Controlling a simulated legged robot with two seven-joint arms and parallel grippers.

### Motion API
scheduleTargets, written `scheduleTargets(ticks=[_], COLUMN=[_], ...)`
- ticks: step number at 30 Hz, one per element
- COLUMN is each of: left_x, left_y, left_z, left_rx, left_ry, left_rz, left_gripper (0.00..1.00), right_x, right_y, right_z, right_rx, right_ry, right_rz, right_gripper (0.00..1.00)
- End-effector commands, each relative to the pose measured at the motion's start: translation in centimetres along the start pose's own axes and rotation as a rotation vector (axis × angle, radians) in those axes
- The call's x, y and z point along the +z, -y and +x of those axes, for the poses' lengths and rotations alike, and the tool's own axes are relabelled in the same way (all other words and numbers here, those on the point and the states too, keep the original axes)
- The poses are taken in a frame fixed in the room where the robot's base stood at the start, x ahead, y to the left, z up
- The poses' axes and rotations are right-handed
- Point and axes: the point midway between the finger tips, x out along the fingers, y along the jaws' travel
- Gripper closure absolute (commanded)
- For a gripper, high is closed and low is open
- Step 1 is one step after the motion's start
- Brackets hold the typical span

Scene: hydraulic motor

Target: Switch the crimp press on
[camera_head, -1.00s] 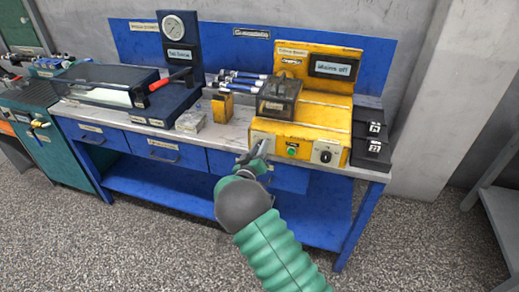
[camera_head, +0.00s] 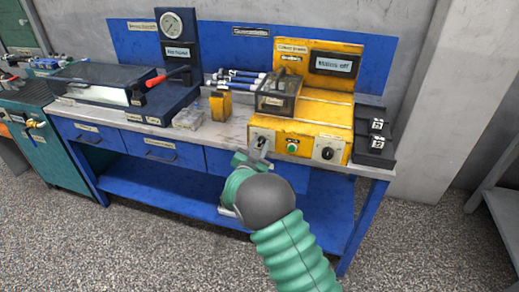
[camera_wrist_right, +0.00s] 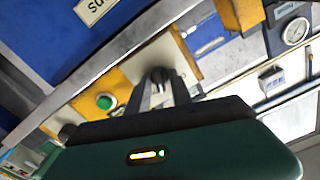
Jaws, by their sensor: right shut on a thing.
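The yellow crimp press (camera_head: 312,125) stands at the right of the blue workbench, with a display (camera_head: 334,64) that reads "Mains off". Its front panel carries a green button (camera_head: 292,147) and a black rotary knob (camera_head: 327,153) on a pale plate. A dark switch at the panel's left end shows in the right wrist view (camera_wrist_right: 160,74), with the fingers on either side of it. My right gripper (camera_head: 262,147) is at this left switch and shut on it. The fingers partly hide the switch. In the right wrist view the green button (camera_wrist_right: 105,102) is beside the fingers. My left gripper is not in view.
A clear-covered box (camera_head: 278,97) sits on the press. Black bins (camera_head: 374,140) are at its right. A small yellow block (camera_head: 221,105), hoses (camera_head: 238,80) and a gauge stand (camera_head: 176,45) are to the left. Open floor lies in front of the bench.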

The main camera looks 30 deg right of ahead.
Motion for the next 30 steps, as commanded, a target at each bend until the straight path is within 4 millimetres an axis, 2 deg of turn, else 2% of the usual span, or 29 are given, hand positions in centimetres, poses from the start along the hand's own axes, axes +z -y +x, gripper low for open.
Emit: scheduleTargets(ticks=[1, 15, 30], left_x=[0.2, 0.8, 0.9], left_y=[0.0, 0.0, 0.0], left_z=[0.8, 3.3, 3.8], left_rx=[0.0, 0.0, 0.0], left_ry=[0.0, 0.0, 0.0], left_rz=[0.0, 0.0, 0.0], left_gripper=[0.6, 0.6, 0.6], right_x=[0.7, 0.7, 0.6], right_y=[-0.2, -0.2, -0.2], right_z=[-0.1, -0.1, -0.1], right_rx=[0.0, 0.002, 0.004], right_ry=[0.007, 0.01, 0.011], right_rz=[0.042, 0.363, 0.44], right_gripper=[1.0, 1.0, 1.0])
